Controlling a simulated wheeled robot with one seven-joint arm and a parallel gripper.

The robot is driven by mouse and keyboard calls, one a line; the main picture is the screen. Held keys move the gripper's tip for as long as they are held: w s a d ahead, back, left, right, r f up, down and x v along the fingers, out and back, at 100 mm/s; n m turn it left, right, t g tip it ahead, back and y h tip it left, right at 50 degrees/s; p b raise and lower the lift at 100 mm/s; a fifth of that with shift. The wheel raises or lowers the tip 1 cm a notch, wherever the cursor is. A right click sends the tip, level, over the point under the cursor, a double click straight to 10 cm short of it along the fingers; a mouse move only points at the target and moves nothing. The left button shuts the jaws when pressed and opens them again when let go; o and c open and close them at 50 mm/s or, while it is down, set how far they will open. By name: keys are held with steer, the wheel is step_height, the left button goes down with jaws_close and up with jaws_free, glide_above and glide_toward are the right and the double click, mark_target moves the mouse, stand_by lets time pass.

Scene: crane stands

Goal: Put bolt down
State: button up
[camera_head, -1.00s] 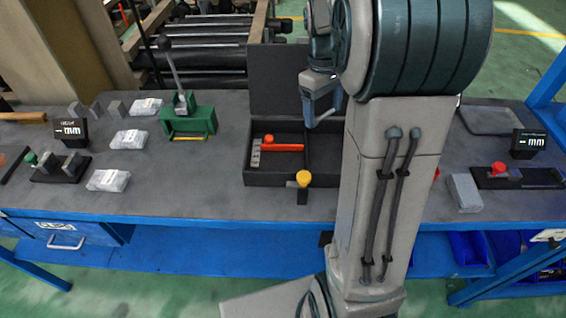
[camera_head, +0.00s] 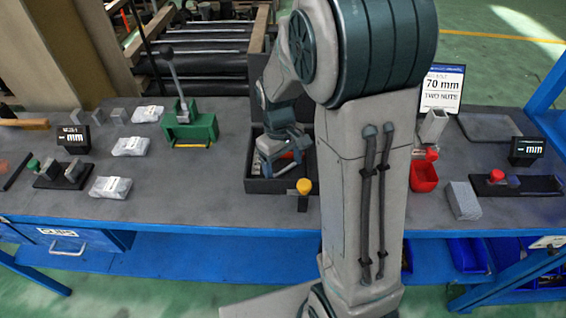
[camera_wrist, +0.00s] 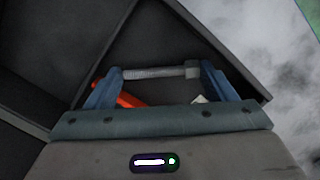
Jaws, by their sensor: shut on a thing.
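The bolt (camera_wrist: 150,73) is a grey threaded rod with a wider grey piece at its right end. In the wrist view it lies crosswise between the two blue fingers of my gripper (camera_wrist: 160,72), which is shut on it end to end. Under it is the black box (camera_head: 282,187), whose dark walls surround the fingers. In the head view my gripper (camera_head: 284,150) is low over the box, and my arm covers the box's right part. A red-orange tool (camera_wrist: 128,99) lies in the box below the bolt. Whether the bolt touches the box floor is unclear.
A yellow-capped post (camera_head: 304,188) stands at the box's front edge. A green lever press (camera_head: 190,127) stands to the left. Wrapped packets (camera_head: 111,187) lie further left.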

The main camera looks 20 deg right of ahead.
steer(key=shift+f, duration=0.2)
steer(key=o, duration=0.7)
steer(key=shift+o, duration=0.2)
steer(key=shift+r, duration=0.1)
step_height(320, 180, up, 12)
steer(key=w+f, duration=0.1)
steer(key=s+r+m+t, duration=0.1)
steer(key=s+m+t, duration=0.3)
steer(key=s, duration=1.1)
steer(key=shift+m+y, duration=0.3)
steer(key=shift+m, duration=0.2)
steer(key=shift+a, duration=0.1)
